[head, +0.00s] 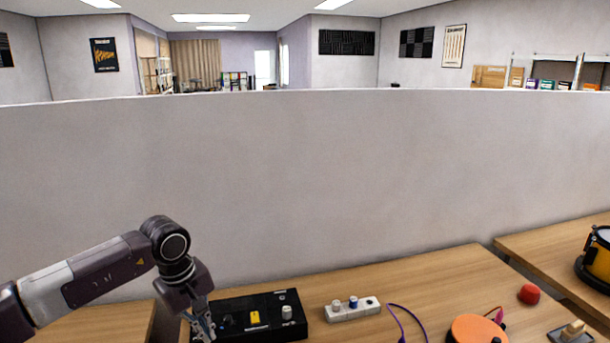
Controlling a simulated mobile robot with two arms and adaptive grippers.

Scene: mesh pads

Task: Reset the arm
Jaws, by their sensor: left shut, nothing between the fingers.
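My left arm comes in from the left, bent at the elbow. Its gripper (203,328) points down at the left end of a black box (275,303) on the wooden table. The fingers are shut with nothing visible between them. They overlap the box's left edge in the picture; I cannot tell whether they touch it. The box carries a yellow part (254,317) and pale knobs. My right gripper is not in view.
A white strip with knobs (352,310), a purple cable (402,318), an orange round pad (477,329) and a red knob-like object (529,293) lie to the right. A yellow drum (597,262) stands on another table. A grey partition (300,180) rises behind.

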